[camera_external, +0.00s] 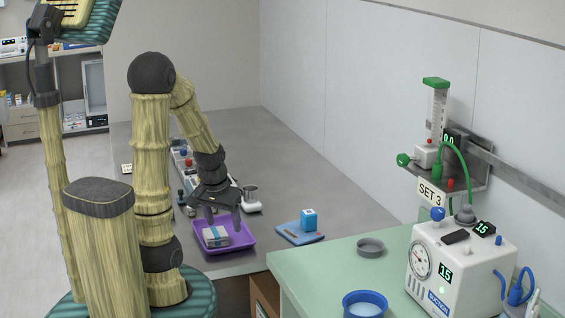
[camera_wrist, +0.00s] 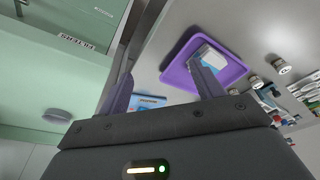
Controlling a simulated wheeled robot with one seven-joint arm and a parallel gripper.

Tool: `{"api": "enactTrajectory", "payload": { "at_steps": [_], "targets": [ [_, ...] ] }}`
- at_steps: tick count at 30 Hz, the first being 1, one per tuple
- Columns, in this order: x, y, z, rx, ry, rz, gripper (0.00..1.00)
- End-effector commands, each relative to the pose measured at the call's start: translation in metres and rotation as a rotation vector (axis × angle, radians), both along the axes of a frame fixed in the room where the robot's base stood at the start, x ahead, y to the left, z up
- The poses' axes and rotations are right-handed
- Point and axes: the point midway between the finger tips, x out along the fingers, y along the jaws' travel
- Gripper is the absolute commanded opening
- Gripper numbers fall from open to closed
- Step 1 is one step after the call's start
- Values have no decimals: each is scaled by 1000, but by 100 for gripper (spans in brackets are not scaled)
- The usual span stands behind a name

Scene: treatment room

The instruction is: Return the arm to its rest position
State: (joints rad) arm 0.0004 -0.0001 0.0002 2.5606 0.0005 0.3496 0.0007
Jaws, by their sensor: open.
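My gripper (camera_external: 223,218) is at the end of my bent arm, pointing down over the purple tray (camera_external: 247,245) on the grey counter. In the wrist view its two fingers (camera_wrist: 160,85) are spread wide with nothing between them. A blue-and-white box (camera_external: 215,237) lies in the tray, close to one finger; I cannot tell whether they touch. The purple tray also shows in the wrist view (camera_wrist: 233,70), with the box partly hidden behind the right finger.
A blue box (camera_external: 309,220) stands on a blue pad (camera_external: 291,233) right of the tray. Several small items line the grey counter's left side.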

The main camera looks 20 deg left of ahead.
Motion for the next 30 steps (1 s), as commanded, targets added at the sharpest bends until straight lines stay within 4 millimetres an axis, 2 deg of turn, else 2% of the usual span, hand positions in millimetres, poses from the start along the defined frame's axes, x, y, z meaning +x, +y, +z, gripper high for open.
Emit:
{"api": "enactTrajectory", "payload": {
  "at_steps": [1,6,9,13,30],
  "targets": [
    [0,0,25,0,0,1,66],
    [0,0,64,0,0,1,66],
    [0,0,79,0,0,1,66],
    [0,0,85,0,0,1,66],
    [0,0,82,0,0,1,66]
  ]
}}
